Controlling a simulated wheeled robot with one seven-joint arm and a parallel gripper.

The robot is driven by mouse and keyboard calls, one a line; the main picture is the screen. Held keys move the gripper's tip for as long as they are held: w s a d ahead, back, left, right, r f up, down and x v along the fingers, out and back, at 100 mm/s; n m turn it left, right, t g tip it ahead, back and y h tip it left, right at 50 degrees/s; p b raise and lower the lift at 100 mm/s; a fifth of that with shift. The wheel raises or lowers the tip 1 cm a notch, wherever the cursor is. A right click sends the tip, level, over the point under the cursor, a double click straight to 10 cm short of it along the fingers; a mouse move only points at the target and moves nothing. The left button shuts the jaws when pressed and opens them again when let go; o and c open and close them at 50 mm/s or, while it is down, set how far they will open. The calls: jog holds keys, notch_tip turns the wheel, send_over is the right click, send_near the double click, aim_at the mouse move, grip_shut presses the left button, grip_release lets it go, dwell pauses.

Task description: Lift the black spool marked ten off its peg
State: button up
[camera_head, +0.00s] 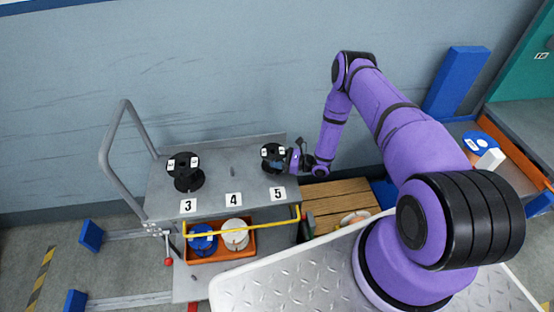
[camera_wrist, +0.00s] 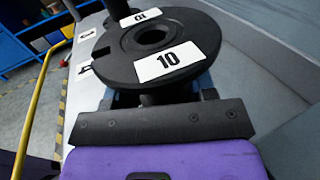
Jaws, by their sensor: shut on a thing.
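The black spool marked ten (camera_head: 273,152) is upright at the place labelled 5, at the right end of the grey cart top. In the wrist view its upper flange (camera_wrist: 190,28) carries white "10" labels around an open centre hole. No peg tip shows above that hole. My gripper (camera_head: 296,158) comes in from the right and is shut on the spool's narrow middle, below the upper flange. In the wrist view the gripper (camera_wrist: 160,97) is close beneath that flange. Whether the spool's bottom is still down on the cart top is unclear.
Another black spool (camera_head: 185,172) stands at label 3. A bare peg (camera_head: 233,171) stands at label 4. Below, an orange bin (camera_head: 254,244) holds a blue and a white spool, behind a yellow rail (camera_head: 262,227). The wall is close behind the cart.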

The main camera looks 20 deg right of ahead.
aim_at(277, 152)
jog(key=shift+r, duration=0.6)
dwell(0.8)
jog(key=shift+r, duration=1.65)
jog(key=shift+r, duration=0.2)
jog(key=shift+r, duration=1.55)
jog(key=shift+r, duration=0.1)
jog(key=shift+r, duration=1.45)
notch_tip(277, 152, up, 4)
